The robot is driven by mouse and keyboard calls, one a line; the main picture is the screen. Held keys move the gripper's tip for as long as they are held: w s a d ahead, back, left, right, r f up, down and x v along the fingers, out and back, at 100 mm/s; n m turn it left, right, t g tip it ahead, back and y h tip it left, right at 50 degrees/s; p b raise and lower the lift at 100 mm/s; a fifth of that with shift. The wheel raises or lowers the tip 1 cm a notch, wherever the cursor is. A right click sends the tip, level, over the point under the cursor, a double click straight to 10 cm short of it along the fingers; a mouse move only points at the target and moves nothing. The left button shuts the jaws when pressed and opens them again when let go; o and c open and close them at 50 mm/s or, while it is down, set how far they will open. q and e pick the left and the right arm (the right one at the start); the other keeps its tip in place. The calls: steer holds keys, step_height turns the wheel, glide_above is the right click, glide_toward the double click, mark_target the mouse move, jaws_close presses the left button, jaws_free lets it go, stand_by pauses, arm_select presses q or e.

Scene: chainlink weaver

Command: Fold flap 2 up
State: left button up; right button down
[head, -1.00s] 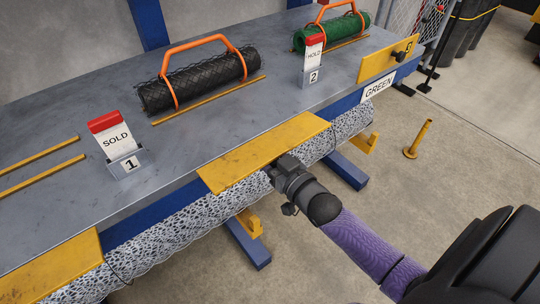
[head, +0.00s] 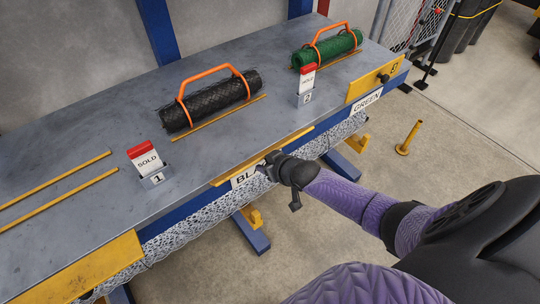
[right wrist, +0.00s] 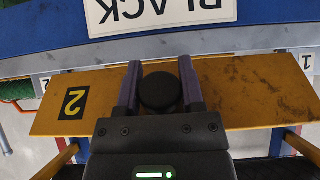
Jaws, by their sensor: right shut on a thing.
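Flap 2 is a yellow plate on the table's front edge, seen almost edge-on as a thin strip (head: 288,142) in the head view. In the right wrist view its face (right wrist: 255,90) shows a black square with a 2 and a round black knob (right wrist: 160,93). My right gripper (head: 267,171) is shut on that knob, with its two fingers (right wrist: 159,82) on either side. The BLACK label (right wrist: 160,12) is uncovered below the flap, partly hidden by the gripper in the head view. My left gripper is not in view.
Flap 3 (head: 368,83) stands up above the GREEN label (head: 366,100). A yellow post (head: 409,138) stands on the floor.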

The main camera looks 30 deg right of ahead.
mark_target(263, 153)
steer(key=shift+w+r+g+p, duration=0.3)
steer(key=shift+r+g+p, duration=0.35)
steer(key=shift+g, duration=0.25)
steer(key=shift+w+r+g, duration=0.15)
steer(key=shift+r+g, duration=0.05)
steer(key=shift+g, duration=0.7)
steer(key=shift+w+r+g, duration=0.15)
steer(key=shift+w+g, duration=0.05)
steer(key=shift+g, duration=0.4)
steer(key=shift+w+r+g, duration=0.1)
steer(key=shift+w+g, duration=0.05)
steer(key=shift+g, duration=0.45)
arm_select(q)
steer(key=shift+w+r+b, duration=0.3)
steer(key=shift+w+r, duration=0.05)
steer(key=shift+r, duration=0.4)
arm_select(e)
steer(key=shift+w+a+r+g+h, duration=0.1)
steer(key=shift+w+r+g+h, duration=0.05)
steer(key=shift+g, duration=0.35)
steer(key=shift+w+r+g+h, duration=0.1)
steer(key=shift+w+g+h, duration=0.05)
steer(key=shift+g, duration=0.35)
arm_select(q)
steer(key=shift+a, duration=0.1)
arm_select(e)
steer(key=shift+c, duration=1.2)
jaws_free()
steer(key=shift+w, duration=0.1)
